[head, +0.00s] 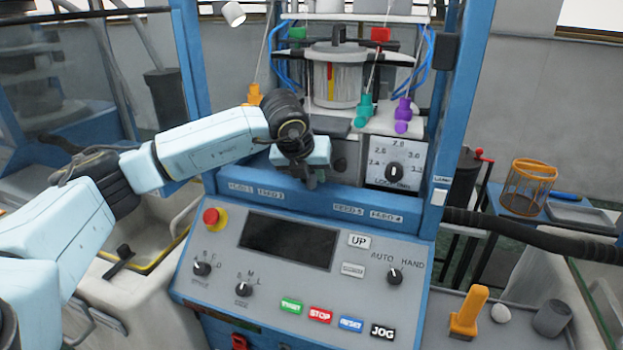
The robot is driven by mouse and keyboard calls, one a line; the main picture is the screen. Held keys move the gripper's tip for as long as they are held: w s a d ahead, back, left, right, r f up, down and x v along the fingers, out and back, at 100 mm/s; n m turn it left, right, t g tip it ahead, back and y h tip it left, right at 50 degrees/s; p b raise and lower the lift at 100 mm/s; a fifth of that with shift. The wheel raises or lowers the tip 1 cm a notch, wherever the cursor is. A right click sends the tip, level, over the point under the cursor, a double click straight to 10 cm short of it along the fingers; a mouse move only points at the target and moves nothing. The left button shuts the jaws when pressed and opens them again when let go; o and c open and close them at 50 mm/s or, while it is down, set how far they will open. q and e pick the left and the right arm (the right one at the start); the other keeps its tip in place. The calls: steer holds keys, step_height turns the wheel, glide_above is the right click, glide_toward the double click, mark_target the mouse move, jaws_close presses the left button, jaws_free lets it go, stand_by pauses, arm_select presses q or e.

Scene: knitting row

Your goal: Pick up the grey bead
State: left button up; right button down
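A dark grey, short cylinder-like piece (551,318) lies on the grey shelf (525,340) at the lower right. Beside it, to the left, is a small pale grey rounded piece (500,313). I cannot tell for sure which of these is the grey bead. My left gripper (311,180) hangs in front of the machine, above the blue strip of feed labels, far up and left of both pieces. Its fingers are small and dark here, and their opening is not clear. My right gripper is out of view.
A yellow-orange upright piece (468,312) stands on the same shelf, left of the pale piece. The sloping control panel (215,296) with knobs and buttons lies between my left gripper and the shelf. An orange wire basket (528,187) and a black hose (530,232) are at the right.

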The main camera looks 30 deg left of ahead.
arm_select(q)
jaws_close()
steer(key=shift+r, duration=0.1)
steer(key=shift+s+d+r+b, duration=0.15)
steer(key=shift+r+b, duration=0.15)
steer(key=shift+r, duration=0.2)
step_height(320, 180, up, 6)
steer(key=shift+r, duration=0.2)
steer(key=s+d+b, duration=0.2)
steer(key=s, duration=0.7)
steer(key=s+d+b, duration=0.2)
steer(key=s, duration=0.8)
steer(key=shift+d+f, duration=0.2)
steer(key=shift+f, duration=0.05)
